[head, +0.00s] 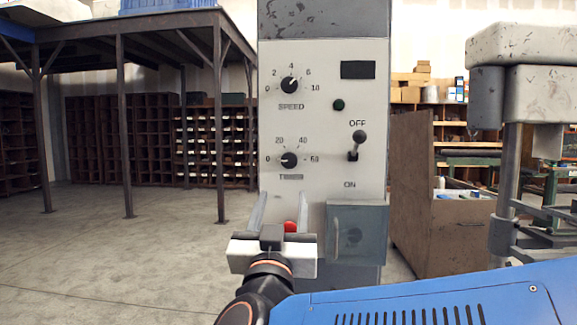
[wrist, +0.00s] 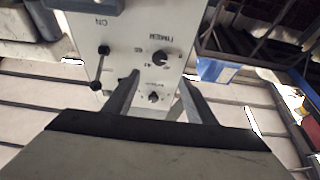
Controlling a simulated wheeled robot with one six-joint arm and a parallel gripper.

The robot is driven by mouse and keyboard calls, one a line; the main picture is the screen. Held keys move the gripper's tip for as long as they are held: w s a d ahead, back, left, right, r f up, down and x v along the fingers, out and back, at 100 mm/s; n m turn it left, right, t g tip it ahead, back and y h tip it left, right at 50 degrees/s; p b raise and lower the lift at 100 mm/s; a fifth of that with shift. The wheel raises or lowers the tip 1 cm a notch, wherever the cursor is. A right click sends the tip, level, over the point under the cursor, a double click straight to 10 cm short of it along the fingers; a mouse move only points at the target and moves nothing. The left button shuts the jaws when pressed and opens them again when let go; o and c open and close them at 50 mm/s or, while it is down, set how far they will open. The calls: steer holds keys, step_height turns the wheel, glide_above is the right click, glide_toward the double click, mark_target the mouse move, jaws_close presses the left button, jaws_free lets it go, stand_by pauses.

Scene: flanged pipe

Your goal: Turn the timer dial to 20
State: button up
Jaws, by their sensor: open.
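The timer dial (head: 289,160) is a round black knob on the pale control panel (head: 340,215), with 0, 20, 40 and 60 around it. Its pale mark appears to point left, near 0. It also shows upside down in the wrist view (wrist: 160,58). My gripper (head: 282,196) is open and empty, with its two fingers pointing at the panel below the dial in the head view. In the wrist view the fingers (wrist: 158,80) stand apart on either side of the dials, and no contact shows.
The similar speed dial (head: 291,86) sits above the timer dial. A lever switch (head: 353,148) sticks out to the right, between OFF and ON. A red button (head: 290,226) shows behind my gripper. A grey box (head: 357,232) juts out at the panel's lower right.

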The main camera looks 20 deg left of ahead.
mark_target(289, 162)
steer(key=x, duration=1.5)
steer(key=shift+c, duration=0.6)
steer(key=c, duration=0.9)
